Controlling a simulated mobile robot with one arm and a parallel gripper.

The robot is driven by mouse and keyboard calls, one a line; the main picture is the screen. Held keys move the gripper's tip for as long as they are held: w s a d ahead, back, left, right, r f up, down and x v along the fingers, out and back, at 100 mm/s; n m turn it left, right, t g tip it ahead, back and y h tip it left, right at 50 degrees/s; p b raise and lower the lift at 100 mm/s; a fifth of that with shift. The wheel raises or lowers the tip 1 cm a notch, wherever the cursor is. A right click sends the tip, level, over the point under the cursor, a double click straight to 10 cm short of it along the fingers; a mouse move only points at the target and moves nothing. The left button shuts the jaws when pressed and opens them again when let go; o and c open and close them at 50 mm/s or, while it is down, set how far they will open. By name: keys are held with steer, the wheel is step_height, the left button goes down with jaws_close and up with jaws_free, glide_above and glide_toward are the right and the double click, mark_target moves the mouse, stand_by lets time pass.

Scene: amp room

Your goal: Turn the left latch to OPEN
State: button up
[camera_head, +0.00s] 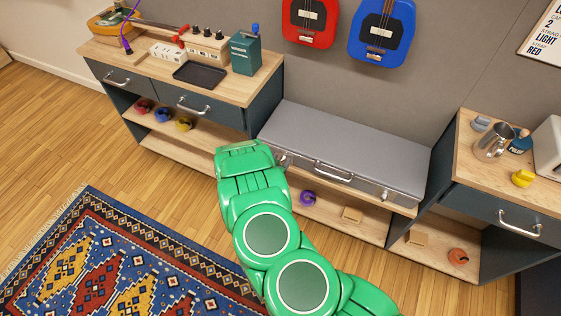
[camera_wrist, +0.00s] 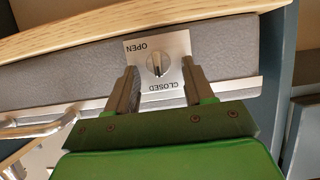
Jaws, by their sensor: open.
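The grey case (camera_head: 345,140) lies shut on the low bench, its front handle (camera_head: 333,171) facing me. Its left latch (camera_wrist: 157,65) is a small round knob on a metal plate, marked OPEN and CLOSED, seen upside down in the wrist view. The knob's bar stands upright in that view, in line with the CLOSED mark, and OPEN is off to the side. My gripper (camera_wrist: 159,70) is open, one finger on each side of the knob, with visible gaps to it. In the head view my green arm reaches to the case's left front, hiding most of that latch.
The right latch (camera_head: 386,196) is at the case's right front. A drawer cabinet (camera_head: 190,105) stands close left of the case, another cabinet (camera_head: 500,215) to the right. A purple roll (camera_head: 308,198) is on the shelf below. A patterned rug (camera_head: 120,260) covers the floor in front.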

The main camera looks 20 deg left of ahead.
jaws_close()
steer(key=shift+d, duration=0.1)
steer(key=shift+w+d+m+y, duration=0.1)
steer(key=shift+d+m+y, duration=0.2)
steer(key=shift+m+y, duration=0.7)
steer(key=m, duration=0.1)
steer(key=m+y, duration=0.1)
steer(key=m, duration=0.1)
steer(key=shift+d+f+t+y, duration=0.25)
steer(key=shift+d+t+y, duration=0.05)
steer(key=shift+y, duration=0.1)
steer(key=shift+d+f+m+t+y, duration=0.15)
steer(key=shift+m+t+y, duration=0.3)
steer(key=shift+m, duration=0.95)
steer(key=shift+f+m+t+y, duration=0.35)
steer(key=shift+m+y, duration=0.2)
steer(key=shift+m, duration=0.85)
steer(key=shift+d+f+m+t+y, duration=0.15)
steer(key=shift+m+t+y, duration=0.3)
steer(key=shift+m, duration=0.95)
